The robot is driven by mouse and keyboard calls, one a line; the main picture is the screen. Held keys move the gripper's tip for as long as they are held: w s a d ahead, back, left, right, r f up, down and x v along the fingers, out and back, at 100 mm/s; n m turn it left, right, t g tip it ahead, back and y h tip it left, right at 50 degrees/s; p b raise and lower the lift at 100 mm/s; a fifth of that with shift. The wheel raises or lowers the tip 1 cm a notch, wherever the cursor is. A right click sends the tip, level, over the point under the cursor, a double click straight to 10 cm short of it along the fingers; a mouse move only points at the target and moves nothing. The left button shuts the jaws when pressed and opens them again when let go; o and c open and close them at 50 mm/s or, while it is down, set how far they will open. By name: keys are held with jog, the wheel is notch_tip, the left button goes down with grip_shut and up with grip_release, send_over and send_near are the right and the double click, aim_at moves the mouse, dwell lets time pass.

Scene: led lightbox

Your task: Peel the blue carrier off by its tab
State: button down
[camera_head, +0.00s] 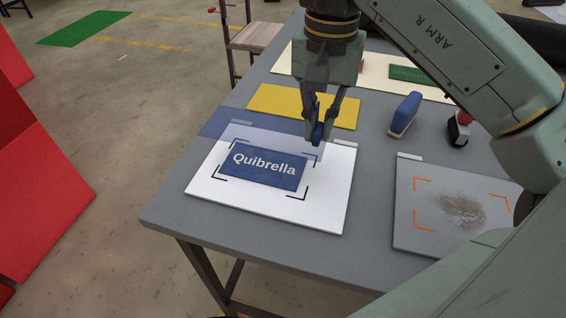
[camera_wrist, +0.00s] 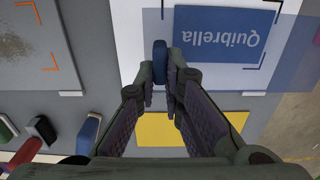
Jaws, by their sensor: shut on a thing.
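The carrier (camera_head: 240,121) is a see-through blue sheet over the far part of the white panel (camera_head: 325,213), running past the panel's far left edge. It also shows in the wrist view (camera_wrist: 302,60). A blue label reading "Quibrella" (camera_head: 263,167) lies within black corner marks on the panel, partly under the sheet in the wrist view. My gripper (camera_head: 318,131) is shut on a small blue tab (camera_wrist: 160,62) at the sheet's edge, above the panel. I cannot tell how far the sheet stands off the panel.
A yellow sheet (camera_head: 304,104) lies behind the panel. A blue block with a pale base (camera_head: 404,115) and a red-and-black object (camera_head: 459,127) stand to the right. A grey panel with orange corner marks and a brownish patch (camera_head: 412,238) lies at front right.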

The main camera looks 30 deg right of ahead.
jog(key=shift+r+p, duration=2)
jog(key=shift+r, duration=0.85)
